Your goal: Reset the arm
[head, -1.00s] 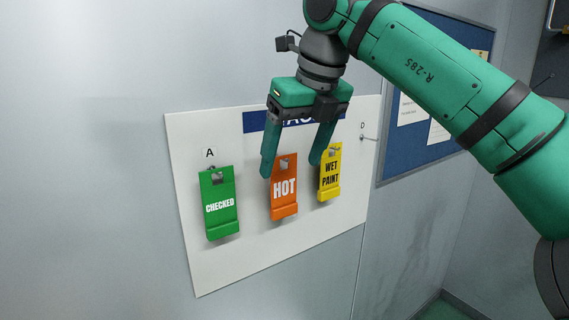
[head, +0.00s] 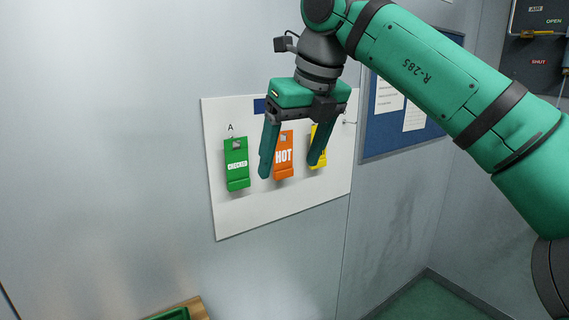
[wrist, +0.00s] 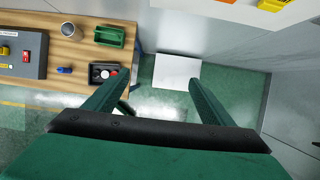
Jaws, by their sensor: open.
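My gripper (head: 291,168) is open and empty, with its two green fingers pointing down in front of the white tag board in the head view. In the wrist view my gripper (wrist: 151,88) also shows nothing between its fingers. On the board (head: 235,219) hang a green CHECKED tag (head: 237,167) under letter A, an orange HOT tag (head: 284,155) seen between the fingers, and a yellow tag (head: 322,142) partly hidden by the right finger. A bare peg (head: 348,122) shows at the board's right.
A blue notice board (head: 385,135) hangs right of the tag board. In the wrist view a wooden bench (wrist: 75,55) holds a green bin (wrist: 109,36), a metal cup (wrist: 70,31) and a grey box (wrist: 22,55). Open green floor (wrist: 165,105) lies below.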

